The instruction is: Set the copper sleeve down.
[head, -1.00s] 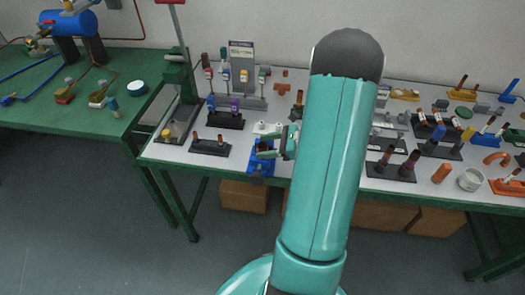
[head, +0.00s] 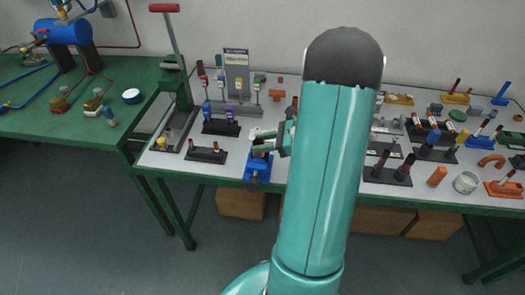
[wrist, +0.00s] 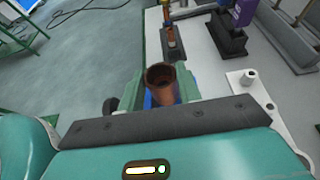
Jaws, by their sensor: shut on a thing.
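The copper sleeve (wrist: 162,82) is a short brown tube, held between the green jaws of my gripper (wrist: 158,88) in the wrist view. Its open end faces the camera. In the head view my gripper (head: 270,141) is above the blue fixture (head: 258,168) at the table's front edge. The sleeve is hard to make out there. A little blue shows behind the sleeve in the wrist view; I cannot tell whether the sleeve touches the fixture.
A black block with two copper pegs (head: 206,154) stands left of the fixture. A block with purple parts (head: 221,124) is behind it. A red-handled press (head: 175,85) stands farther left. Several fixtures crowd the right side. A white plate (wrist: 258,100) lies beside my gripper.

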